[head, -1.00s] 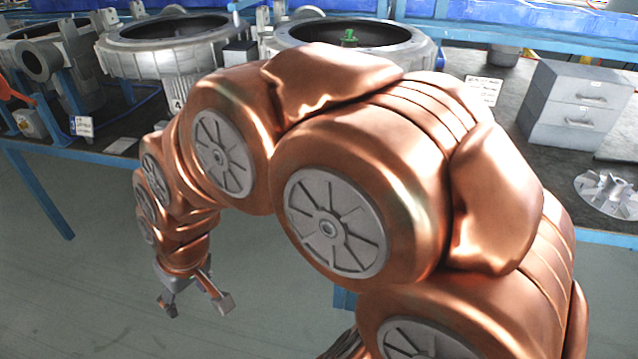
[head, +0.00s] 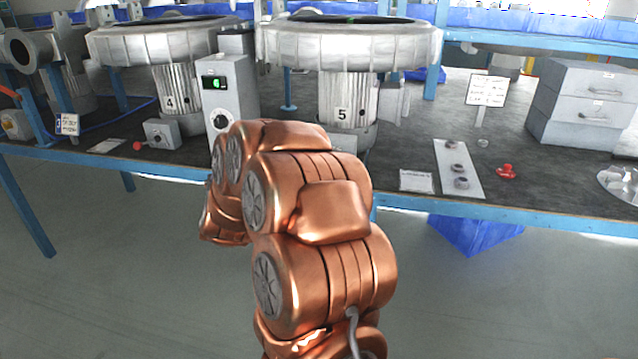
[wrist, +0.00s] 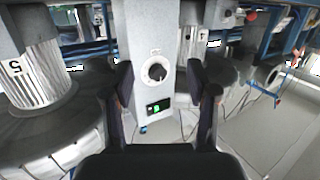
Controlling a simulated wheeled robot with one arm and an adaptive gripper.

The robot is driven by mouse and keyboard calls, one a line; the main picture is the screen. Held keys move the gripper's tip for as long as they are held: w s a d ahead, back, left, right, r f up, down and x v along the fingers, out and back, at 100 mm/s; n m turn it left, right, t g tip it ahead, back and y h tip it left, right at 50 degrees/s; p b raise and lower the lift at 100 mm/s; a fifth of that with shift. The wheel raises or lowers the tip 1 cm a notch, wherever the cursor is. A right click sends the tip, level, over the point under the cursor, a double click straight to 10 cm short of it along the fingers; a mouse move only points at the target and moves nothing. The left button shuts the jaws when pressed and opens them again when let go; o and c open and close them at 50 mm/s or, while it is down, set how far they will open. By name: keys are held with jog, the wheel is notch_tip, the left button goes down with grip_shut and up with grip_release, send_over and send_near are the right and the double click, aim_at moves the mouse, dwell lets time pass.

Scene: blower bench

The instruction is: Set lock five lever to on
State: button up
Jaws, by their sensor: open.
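Blower 5 (head: 342,115) stands on the bench, its number plain on the ribbed motor; it also shows upside down in the wrist view (wrist: 36,75). A grey control box (head: 242,88) with a green display and a round dial (head: 221,121) stands left of it. In the wrist view, my gripper (wrist: 159,82) is open and empty, its fingers framing the dial (wrist: 156,72) without visible contact. My arm hides the gripper in the head view. I cannot make out a lever marked lock five.
A small grey box (head: 162,134) with a red knob (head: 137,145) sits near blower 4 (head: 168,100). Right of blower 5 are a white plate (head: 449,153) with round knobs, a red part (head: 507,171), a sign (head: 487,91) and grey drawers (head: 585,105). The blue bench edge (head: 590,226) runs in front.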

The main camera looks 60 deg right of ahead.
jog(key=s+d+f+m+g+h+b, duration=0.35)
jog(key=s+d+h, duration=0.25)
jog(key=s+d, duration=0.25)
jog(key=s+d+f+m+g+h+b, duration=0.25)
jog(key=s+d+g+h+b, duration=0.2)
jog(key=s+d, duration=0.35)
jog(key=shift+h, duration=0.45)
jog(key=shift+w+f+b+x, duration=0.1)
jog(key=shift+w+b+x, duration=0.2)
jog(key=shift+x, duration=1.15)
jog(key=shift+w+f+b+x, duration=0.2)
jog(key=shift+b+x, duration=0.15)
jog(key=shift+x, duration=1.05)
jog(key=shift+w+f+b+x, duration=0.1)
jog(key=shift+w+b+x, duration=0.2)
jog(key=shift+x, duration=1.15)
jog(key=shift+r, duration=0.1)
grip_shut()
